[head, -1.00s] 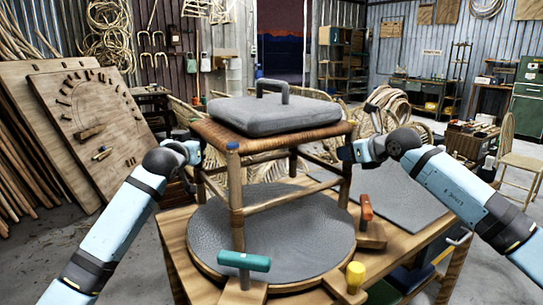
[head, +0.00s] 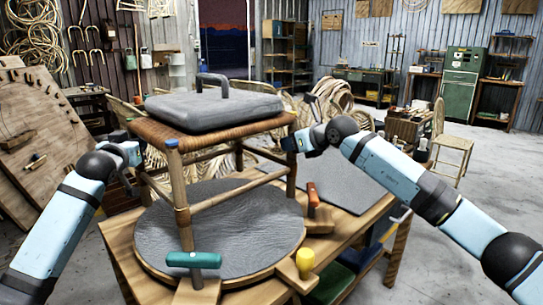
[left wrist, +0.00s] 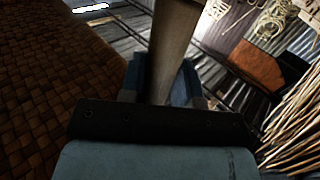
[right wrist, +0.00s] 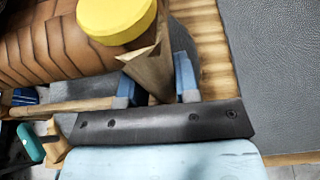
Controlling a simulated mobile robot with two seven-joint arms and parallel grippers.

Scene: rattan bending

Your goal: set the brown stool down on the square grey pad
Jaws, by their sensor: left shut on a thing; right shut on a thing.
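The brown stool (head: 172,142) has a woven seat and wooden legs. It stands upright over the round grey disc (head: 255,225) on the table; I cannot tell whether its feet touch. My left gripper (head: 134,153) is at the stool's left side, shut on a wooden leg (left wrist: 176,45), with the woven seat (left wrist: 40,85) beside it. My right gripper (head: 291,142) is at the right side, shut on a wooden leg (right wrist: 150,72). The square grey pad (head: 345,182) lies flat on the table, right of the disc, with nothing on it.
A grey cushion-like block with a handle (head: 215,108) lies on the seat. Clamps with a teal handle (head: 194,260), an orange handle (head: 312,194) and a yellow knob (head: 305,262) sit around the disc's edge. A pegged board (head: 40,150) leans at left; a chair (head: 452,145) stands at right.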

